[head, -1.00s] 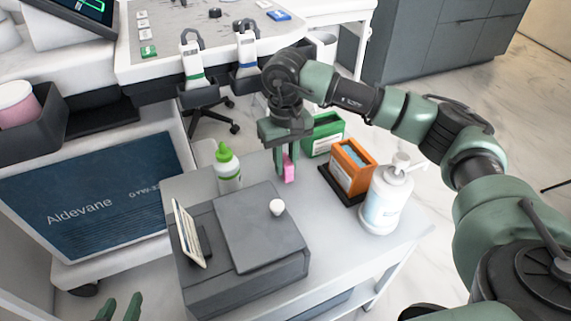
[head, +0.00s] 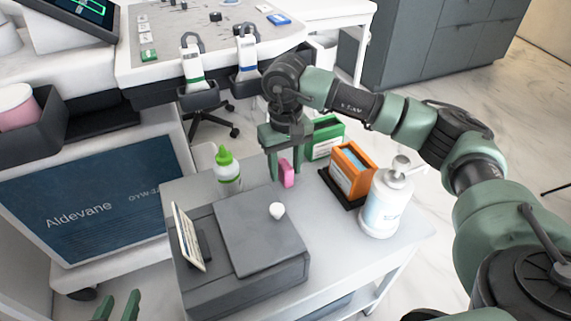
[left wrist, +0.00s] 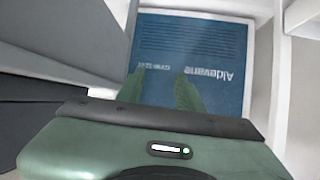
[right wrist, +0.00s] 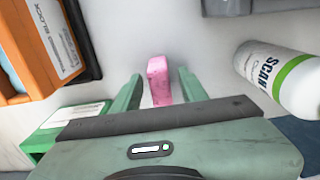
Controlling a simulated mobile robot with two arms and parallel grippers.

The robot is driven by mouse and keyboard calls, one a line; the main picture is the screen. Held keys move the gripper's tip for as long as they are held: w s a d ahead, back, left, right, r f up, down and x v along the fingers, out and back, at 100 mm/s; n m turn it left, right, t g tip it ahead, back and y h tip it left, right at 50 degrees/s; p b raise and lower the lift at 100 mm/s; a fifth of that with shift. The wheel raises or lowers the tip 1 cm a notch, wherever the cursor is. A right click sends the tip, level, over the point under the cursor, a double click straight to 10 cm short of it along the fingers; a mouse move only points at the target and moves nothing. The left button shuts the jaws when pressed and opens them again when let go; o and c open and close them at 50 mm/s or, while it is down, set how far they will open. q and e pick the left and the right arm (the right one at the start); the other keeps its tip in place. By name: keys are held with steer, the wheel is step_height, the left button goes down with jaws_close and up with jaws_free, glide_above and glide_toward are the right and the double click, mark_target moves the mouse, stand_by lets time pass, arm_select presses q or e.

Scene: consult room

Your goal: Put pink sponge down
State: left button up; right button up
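The pink sponge (head: 287,173) stands upright on the light grey cart top (head: 335,240), between the green-capped bottle and the orange box. My right gripper (head: 284,166) is above and around it, pointing down. In the right wrist view the sponge (right wrist: 158,80) is between the two green fingers (right wrist: 158,90), with a gap on each side, so the gripper is open. My left gripper (head: 118,308) shows only its fingertips at the lower left of the head view. In the left wrist view its fingers (left wrist: 160,92) are apart with nothing between them.
Around the sponge are a green-capped bottle (head: 228,172), an orange box (head: 350,172), a green box (head: 324,138), a white pump bottle (head: 385,200) and a dark grey box (head: 255,230) with a white knob. The cart's front right area is clear.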

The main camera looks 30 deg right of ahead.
mark_target(285, 165)
steer(key=shift+r, duration=0.1)
arm_select(q)
steer(key=s+a+f+g+y+p, duration=0.1)
steer(key=s+a+f+g, duration=0.1)
steer(key=s, duration=0.4)
steer(key=s+a+f+g+p, duration=0.2)
steer(key=s+f+g, duration=0.3)
steer(key=s, duration=0.1)
steer(key=shift+s+a+g+y, duration=0.2)
steer(key=shift+s+g+y, duration=0.1)
steer(key=shift+g+y, duration=0.1)
arm_select(e)
step_height(285, 165, up, 12)
arm_select(q)
steer(key=shift+f, duration=0.1)
